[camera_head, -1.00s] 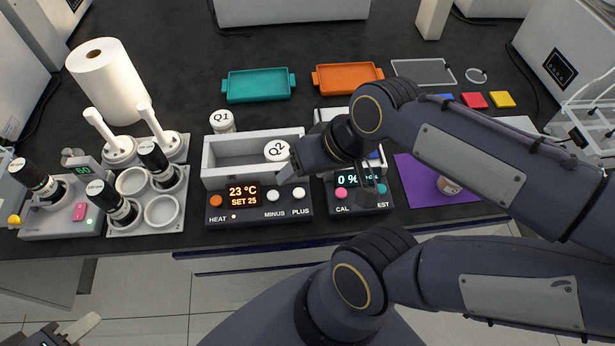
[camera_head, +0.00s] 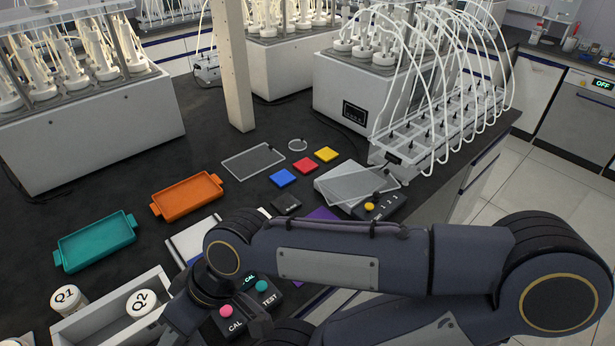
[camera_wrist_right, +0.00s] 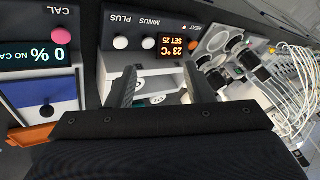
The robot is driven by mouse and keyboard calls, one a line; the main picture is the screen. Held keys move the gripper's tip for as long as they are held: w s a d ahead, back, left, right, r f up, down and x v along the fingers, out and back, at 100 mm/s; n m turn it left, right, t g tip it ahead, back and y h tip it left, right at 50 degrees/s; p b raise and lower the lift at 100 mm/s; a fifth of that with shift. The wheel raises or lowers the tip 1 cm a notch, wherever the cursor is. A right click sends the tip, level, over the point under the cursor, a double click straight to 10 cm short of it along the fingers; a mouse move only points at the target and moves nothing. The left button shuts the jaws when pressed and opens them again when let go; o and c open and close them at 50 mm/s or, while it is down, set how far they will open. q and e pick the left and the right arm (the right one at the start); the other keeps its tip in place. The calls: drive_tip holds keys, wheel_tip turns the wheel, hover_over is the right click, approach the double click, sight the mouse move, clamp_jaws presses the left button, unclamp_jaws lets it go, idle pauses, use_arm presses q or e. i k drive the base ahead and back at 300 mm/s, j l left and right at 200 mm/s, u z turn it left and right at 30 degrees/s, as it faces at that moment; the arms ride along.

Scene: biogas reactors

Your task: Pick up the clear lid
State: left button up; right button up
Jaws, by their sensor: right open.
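A clear, flat rectangular sheet (camera_head: 253,161) with a thin pale outline lies on the black bench in the head view, right of the orange tray. A second clear plate (camera_head: 358,180) rests on a small device further right; I cannot tell which one is the lid. A small clear ring (camera_head: 298,145) lies between them. My right gripper (camera_head: 180,318) is low in the head view by the grey bin, far from these clear things. In the right wrist view its fingers (camera_wrist_right: 161,74) are apart, with nothing clearly held. My left gripper is out of view.
A teal tray (camera_head: 97,241) and an orange tray (camera_head: 187,194) lie on the left. Blue (camera_head: 283,178), red (camera_head: 306,165) and yellow (camera_head: 327,154) squares lie near the sheet. A white post (camera_head: 233,70) stands behind. Jars Q1 (camera_head: 66,298) and Q2 (camera_head: 140,302) are by the grey bin.

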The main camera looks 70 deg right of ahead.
sight(337, 190)
drive_tip(key=k+z, duration=0.35)
drive_tip(key=k+l+z, duration=0.1)
drive_tip(key=z, duration=0.2)
drive_tip(key=l+z, duration=0.1)
drive_tip(key=z, duration=1.8)
drive_tip(key=l+u, duration=0.1)
drive_tip(key=u, duration=0.4)
drive_tip(key=i+l+u, duration=0.1)
drive_tip(key=u, duration=0.4)
drive_tip(key=l+u, duration=0.15)
drive_tip(key=u, duration=0.35)
drive_tip(key=l+u, duration=0.1)
drive_tip(key=u, duration=0.4)
drive_tip(key=l+u, duration=0.2)
drive_tip(key=l, duration=0.2)
drive_tip(key=k+l+u, duration=0.25)
drive_tip(key=l, duration=0.15)
drive_tip(key=l+u, duration=0.2)
drive_tip(key=l, duration=0.2)
drive_tip(key=k+l+u, duration=0.25)
drive_tip(key=l+u, duration=0.2)
drive_tip(key=l, duration=0.2)
drive_tip(key=k+l, duration=0.35)
drive_tip(key=l, duration=0.2)
drive_tip(key=k+l, duration=0.35)
drive_tip(key=l, duration=0.15)
drive_tip(key=u, duration=0.05)
